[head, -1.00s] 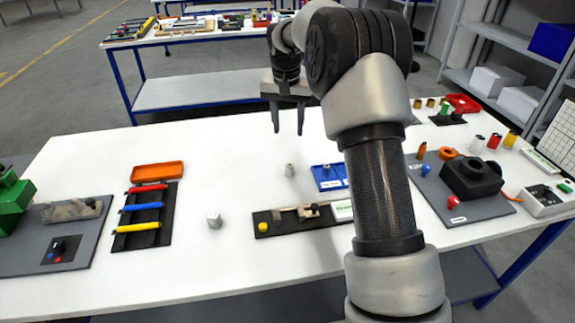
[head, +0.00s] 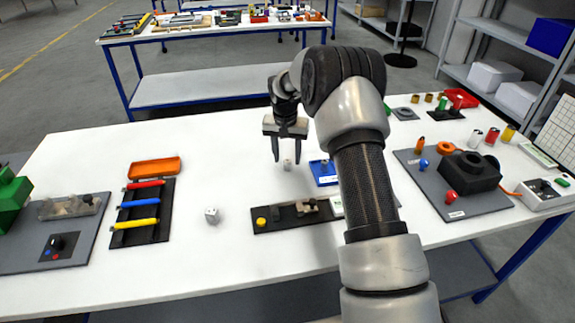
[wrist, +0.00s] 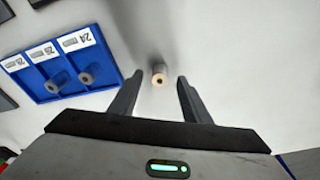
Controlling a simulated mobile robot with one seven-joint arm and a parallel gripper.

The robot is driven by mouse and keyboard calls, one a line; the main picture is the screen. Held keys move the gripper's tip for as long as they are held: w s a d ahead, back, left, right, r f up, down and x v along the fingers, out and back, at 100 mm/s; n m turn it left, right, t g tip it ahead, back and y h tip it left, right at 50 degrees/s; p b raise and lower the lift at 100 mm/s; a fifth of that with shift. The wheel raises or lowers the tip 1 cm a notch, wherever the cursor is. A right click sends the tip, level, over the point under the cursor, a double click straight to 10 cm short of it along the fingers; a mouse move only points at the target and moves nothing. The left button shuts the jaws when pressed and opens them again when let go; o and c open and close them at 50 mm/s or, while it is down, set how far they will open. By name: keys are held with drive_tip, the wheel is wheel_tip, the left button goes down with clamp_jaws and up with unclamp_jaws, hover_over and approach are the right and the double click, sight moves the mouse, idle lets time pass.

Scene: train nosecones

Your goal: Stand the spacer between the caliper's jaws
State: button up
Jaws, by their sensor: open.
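A small grey spacer (head: 287,165) stands upright on the white table. In the wrist view the spacer (wrist: 159,77) shows its pale, round end with a hole, lined up between my two fingertips. My gripper (head: 289,156) is open and points down over the spacer; its fingers (wrist: 160,88) hold nothing. What looks like the caliper (head: 305,207), with beige and dark parts, lies on a dark board nearer the front. Its jaw gap is too small to make out.
A blue tray (wrist: 97,57) with labelled slots holds two more grey spacers, close beside my gripper. The dark board (head: 275,226) also carries a yellow cylinder (head: 261,222).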

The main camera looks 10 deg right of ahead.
sight(288, 162)
drive_tip(key=shift+w+f, duration=0.2)
drive_tip(key=shift+f, duration=0.95)
clamp_jaws()
wheel_tip(288, 162, up, 10)
drive_tip(key=s+n+y+p, duration=0.1)
drive_tip(key=s+n+p, duration=0.1)
drive_tip(key=s+n, duration=0.65)
drive_tip(key=s+a+n+y+p, duration=0.15)
drive_tip(key=s+a+n, duration=0.25)
drive_tip(key=s+n, duration=0.6)
drive_tip(key=shift+m+g, duration=0.25)
drive_tip(key=shift+g, duration=0.15)
drive_tip(key=f, duration=0.5)
drive_tip(key=s+f+b, duration=0.1)
drive_tip(key=f, duration=0.2)
drive_tip(key=shift+d+f, duration=0.2)
drive_tip(key=shift+f, duration=0.15)
